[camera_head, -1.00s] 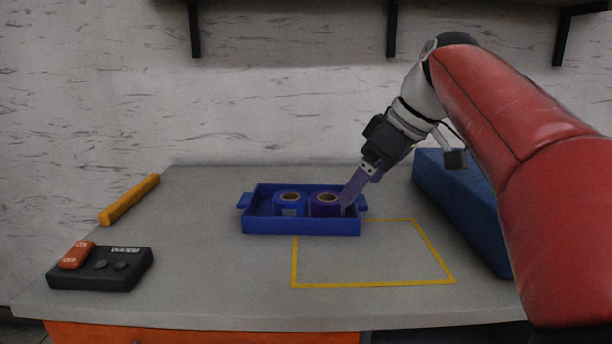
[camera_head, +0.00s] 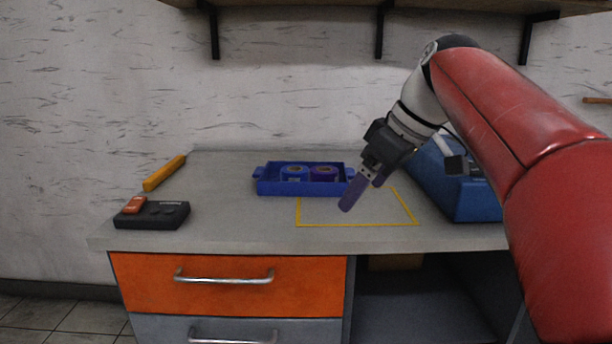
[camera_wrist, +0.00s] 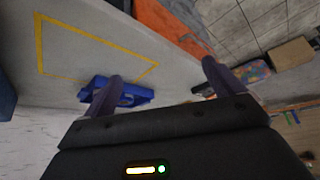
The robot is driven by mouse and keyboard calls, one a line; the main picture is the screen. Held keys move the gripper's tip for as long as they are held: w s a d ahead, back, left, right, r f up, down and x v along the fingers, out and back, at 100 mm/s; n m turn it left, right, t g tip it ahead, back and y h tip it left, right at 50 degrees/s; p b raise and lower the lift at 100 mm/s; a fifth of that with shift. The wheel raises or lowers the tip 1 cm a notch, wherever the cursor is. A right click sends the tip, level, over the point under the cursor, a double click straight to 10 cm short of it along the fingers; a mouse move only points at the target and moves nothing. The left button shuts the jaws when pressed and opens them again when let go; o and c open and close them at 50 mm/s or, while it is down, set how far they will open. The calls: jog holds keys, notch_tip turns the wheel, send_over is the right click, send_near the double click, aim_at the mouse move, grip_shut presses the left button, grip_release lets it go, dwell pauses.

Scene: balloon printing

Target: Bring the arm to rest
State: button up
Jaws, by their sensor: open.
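My gripper (camera_head: 366,194) is open with nothing between its purple fingers. In the head view it hangs in front of the right end of the blue tray and appears over the yellow outlined area (camera_head: 357,225). The wrist view also shows my gripper (camera_wrist: 160,82) with its fingers wide apart. The blue tray (camera_head: 272,189) sits on the table with a blue roll (camera_head: 294,173) and a purple roll (camera_head: 324,173) side by side in it. In the wrist view the left finger hides part of the blue tray (camera_wrist: 140,96).
A blue box (camera_head: 480,207) stands at the table's right, partly behind my arm. A black device with a red part (camera_head: 168,216) and a yellow bar (camera_head: 164,173) lie at the left. An orange drawer (camera_head: 228,295) is under the table edge. A shelf (camera_head: 300,5) hangs above.

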jog(key=s+d+f+m+t+h, duration=0.1)
jog(key=s+d+f+m+h, duration=0.1)
jog(key=s+f+m, duration=0.5)
jog(key=s+f+h, duration=0.1)
jog(key=s+f, duration=0.3)
jog(key=f, duration=0.1)
jog(key=shift+s+d+f, duration=0.2)
jog(key=shift+f, duration=0.2)
jog(key=s+d+f+m, duration=0.1)
jog(key=s+f, duration=0.1)
jog(key=f, duration=0.1)
jog(key=s+d+f+m+h, duration=0.1)
jog(key=s+f, duration=0.2)
jog(key=f, duration=0.1)
jog(key=s+d+f+m+t, duration=0.1)
jog(key=s+f, duration=0.1)
jog(key=f, duration=0.2)
jog(key=shift+s+f+m+h, duration=0.2)
jog(key=shift+s+m+h, duration=0.1)
jog(key=shift+s, duration=0.1)
jog(key=shift+c, duration=0.2)
